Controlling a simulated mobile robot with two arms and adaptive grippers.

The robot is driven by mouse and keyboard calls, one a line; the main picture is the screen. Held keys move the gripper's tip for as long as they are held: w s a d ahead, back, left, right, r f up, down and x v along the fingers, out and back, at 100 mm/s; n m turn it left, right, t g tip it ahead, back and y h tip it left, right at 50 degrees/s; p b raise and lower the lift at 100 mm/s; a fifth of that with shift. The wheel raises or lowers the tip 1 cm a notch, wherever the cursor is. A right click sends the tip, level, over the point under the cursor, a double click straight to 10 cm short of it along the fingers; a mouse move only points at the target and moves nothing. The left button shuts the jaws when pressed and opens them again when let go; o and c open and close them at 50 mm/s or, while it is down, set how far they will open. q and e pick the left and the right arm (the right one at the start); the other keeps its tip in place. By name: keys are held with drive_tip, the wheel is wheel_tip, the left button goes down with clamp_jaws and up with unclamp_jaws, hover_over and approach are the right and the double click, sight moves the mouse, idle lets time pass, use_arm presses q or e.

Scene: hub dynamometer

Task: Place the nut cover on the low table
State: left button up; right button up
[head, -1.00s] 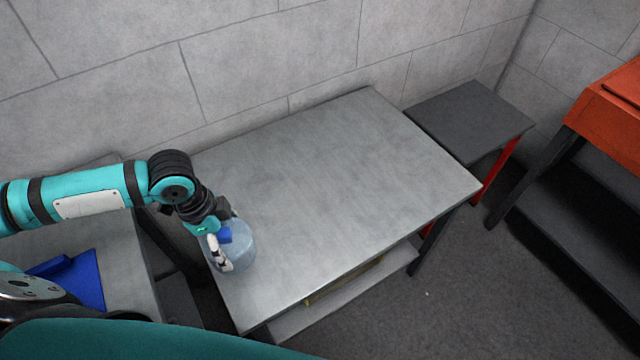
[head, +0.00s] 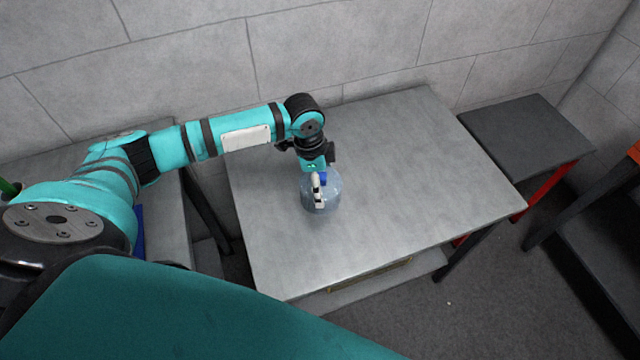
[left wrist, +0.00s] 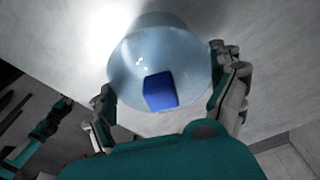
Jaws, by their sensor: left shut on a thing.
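The nut cover (head: 333,196) is a clear, bluish rounded cover with a blue block on it. It is over the left-middle part of the grey low table (head: 420,180). My left gripper (head: 318,187) is shut on it from above. In the left wrist view, the nut cover (left wrist: 150,48) sits between the two fingers of my left gripper (left wrist: 165,80), one on each side. I cannot tell whether its lower edge touches the tabletop or is slightly above it.
The rest of the tabletop is clear. A lower shelf (head: 385,277) runs under it. A smaller dark table (head: 525,133) with red legs stands to the right. A grey wall (head: 330,45) is close behind. Another grey surface is at the left, partly behind my arm.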

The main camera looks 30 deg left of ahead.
use_arm(q)
drive_tip(key=shift+f, duration=1.1)
drive_tip(key=o, duration=0.8)
drive_tip(key=shift+o, duration=0.2)
wheel_tip(320, 180, up, 12)
drive_tip(key=a, duration=0.1)
drive_tip(key=shift+s+a, duration=0.35)
drive_tip(key=shift+s, duration=0.05)
